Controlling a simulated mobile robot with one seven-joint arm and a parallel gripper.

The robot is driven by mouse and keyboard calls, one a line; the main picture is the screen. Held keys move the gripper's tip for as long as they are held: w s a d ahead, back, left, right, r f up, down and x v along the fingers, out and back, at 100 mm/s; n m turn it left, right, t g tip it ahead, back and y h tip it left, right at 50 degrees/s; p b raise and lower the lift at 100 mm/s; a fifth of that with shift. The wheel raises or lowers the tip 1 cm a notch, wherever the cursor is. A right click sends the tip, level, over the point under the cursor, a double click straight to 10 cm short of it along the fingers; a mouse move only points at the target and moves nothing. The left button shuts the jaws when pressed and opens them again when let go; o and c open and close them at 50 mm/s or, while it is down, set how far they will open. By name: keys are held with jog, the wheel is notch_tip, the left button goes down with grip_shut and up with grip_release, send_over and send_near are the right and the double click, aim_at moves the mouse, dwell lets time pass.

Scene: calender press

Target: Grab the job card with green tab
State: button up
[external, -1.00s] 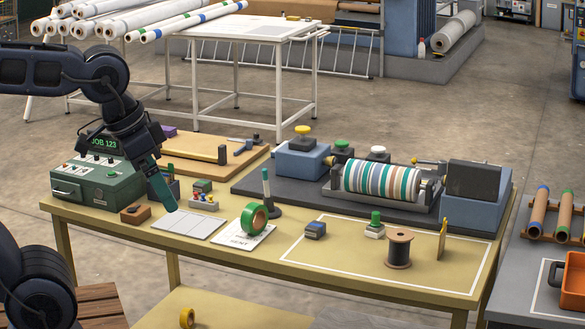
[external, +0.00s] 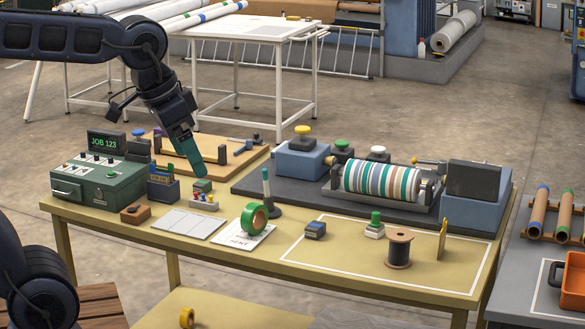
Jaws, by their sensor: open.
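My gripper (external: 200,174), with teal fingers, is above the table's left half, just over a small green block (external: 203,187) and a tray of small coloured pieces (external: 203,202). The jaws are open, and I see nothing held between them. A dark blue holder (external: 164,192) stands just left of the gripper, beside the green control box. Small upright cards (external: 161,173) show at its top. Their tabs are too small for me to tell which one is green.
The green control box (external: 98,184) with a JOB 123 display stands at the left end. The roller press (external: 382,182) fills the right rear.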

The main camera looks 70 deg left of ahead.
jog(key=w+a+r+n+g, duration=0.1)
jog(key=w+a+n, duration=0.1)
jog(key=w+a, duration=0.95)
jog(key=w+a+r+n+g, duration=0.1)
jog(key=w+a+r+n, duration=0.1)
jog(key=w+a, duration=1)
jog(key=a+f+n+g, duration=0.1)
jog(key=a+f, duration=0.2)
jog(key=a, duration=0.9)
jog(key=a+f, duration=0.4)
jog(key=a, duration=0.8)
jog(key=s+a+f+n, duration=0.1)
jog(key=s+a+f, duration=0.3)
jog(key=a+f, duration=0.45)
jog(key=s+a+f+n+g, duration=0.1)
jog(key=s+a+f, duration=0.4)
jog(key=a, duration=0.7)
jog(key=s+a+f+n, duration=0.1)
jog(key=s+a+f, duration=0.4)
jog(key=a, duration=0.6)
jog(key=shift+w+a+f, duration=0.1)
jog(key=shift+w+f, duration=0.05)
jog(key=shift+f, duration=1.9)
jog(key=shift+w+a+f, duration=0.1)
jog(key=shift+f, duration=2)
jog(key=shift+w+f, duration=0.15)
jog(key=shift+f, duration=1.9)
jog(key=c, duration=0.7)
